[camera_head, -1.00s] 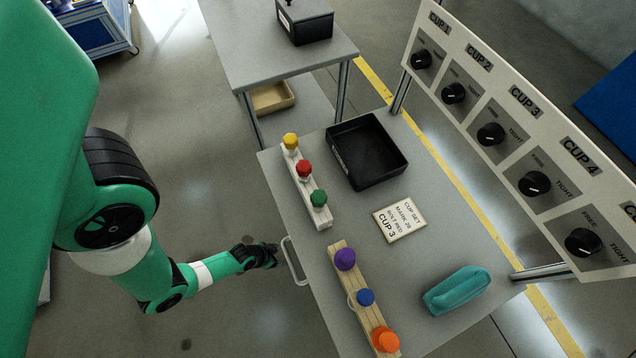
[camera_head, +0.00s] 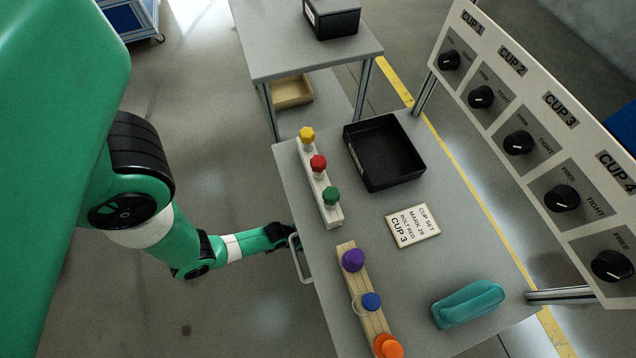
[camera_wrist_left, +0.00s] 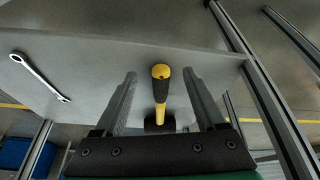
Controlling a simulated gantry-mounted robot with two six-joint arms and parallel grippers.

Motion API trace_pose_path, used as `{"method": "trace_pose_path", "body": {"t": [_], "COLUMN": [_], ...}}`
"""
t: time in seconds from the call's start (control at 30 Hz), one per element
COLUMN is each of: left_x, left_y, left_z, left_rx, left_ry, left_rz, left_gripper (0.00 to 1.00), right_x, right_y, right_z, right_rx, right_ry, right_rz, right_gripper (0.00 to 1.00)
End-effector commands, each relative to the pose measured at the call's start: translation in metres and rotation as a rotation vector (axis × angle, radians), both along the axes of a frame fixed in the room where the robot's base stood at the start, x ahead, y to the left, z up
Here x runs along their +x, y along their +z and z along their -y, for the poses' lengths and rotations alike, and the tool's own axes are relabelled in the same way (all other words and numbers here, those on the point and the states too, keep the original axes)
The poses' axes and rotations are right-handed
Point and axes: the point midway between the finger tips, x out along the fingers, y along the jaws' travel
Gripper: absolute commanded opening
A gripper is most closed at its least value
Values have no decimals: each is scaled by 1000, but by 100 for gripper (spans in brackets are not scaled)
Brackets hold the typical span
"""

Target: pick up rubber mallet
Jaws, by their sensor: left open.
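The rubber mallet (camera_wrist_left: 160,92) shows in the left wrist view with a yellow and black handle, its end toward the camera top. My left gripper (camera_wrist_left: 160,76) is open, with one finger on each side of the handle and a gap on both sides. The mallet is not visible in the head view. My right gripper is not in view.
The grey table (camera_head: 385,275) holds a black tray (camera_head: 372,183), two racks of coloured knobs, a sign card (camera_head: 413,226) and a teal pouch (camera_head: 468,304). A wrench (camera_wrist_left: 40,76) lies left of the mallet.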

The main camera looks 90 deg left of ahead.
Motion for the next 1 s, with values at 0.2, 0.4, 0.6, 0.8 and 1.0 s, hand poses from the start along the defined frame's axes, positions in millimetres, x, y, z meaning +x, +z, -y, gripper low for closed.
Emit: {"method": "trace_pose_path", "body": {"t": [0.2, 0.4, 0.6, 0.8, 1.0], "left_x": [38, 47, 51, 51, 51], "left_y": [-10, -40, -47, -46, -46], "left_z": [-17, -21, -23, -23, -23], "left_rx": [1, 0, 0, 0, 0], "left_ry": [0, 0, 0, 0, 0], "left_rz": [2, 0, 1, 0, 0], "left_gripper": [73, 73, 73, 73, 46], "right_x": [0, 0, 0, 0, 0], "right_y": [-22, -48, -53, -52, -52], "right_z": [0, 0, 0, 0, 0], "right_rx": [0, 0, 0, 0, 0], "right_ry": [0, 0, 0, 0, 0], "right_rz": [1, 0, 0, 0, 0], "right_gripper": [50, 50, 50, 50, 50]}}
